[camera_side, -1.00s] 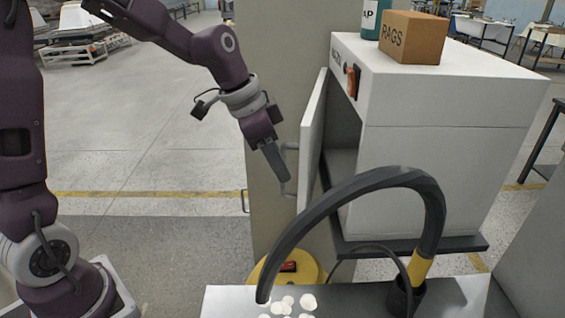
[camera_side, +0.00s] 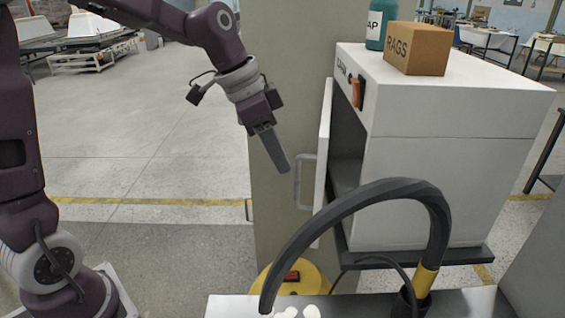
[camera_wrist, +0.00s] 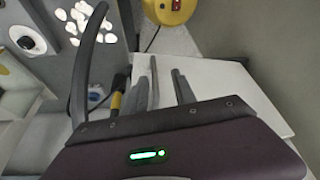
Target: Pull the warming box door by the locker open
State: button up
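The warming box (camera_side: 440,190) is a white cabinet on a dark shelf at the right of the side view. Its door (camera_side: 325,150) stands partly open, nearly edge-on, with a dark gap between it and the box. A grey loop handle (camera_side: 298,185) sticks out to the left from the door. In the wrist view the two grey fingers (camera_wrist: 163,92) are apart, with nothing clearly held. A pale panel, probably the door or box, lies beyond them.
A box marked RAGS (camera_side: 418,50) and a green bottle (camera_side: 381,22) stand on the warming box. A black hose (camera_side: 350,200) arches in front of it. A pillar (camera_side: 285,110) stands behind my gripper. A yellow round thing (camera_side: 310,277) is below.

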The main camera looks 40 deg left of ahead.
jog(key=v, duration=0.3)
jog(key=shift+r, duration=0.1)
dwell(0.3)
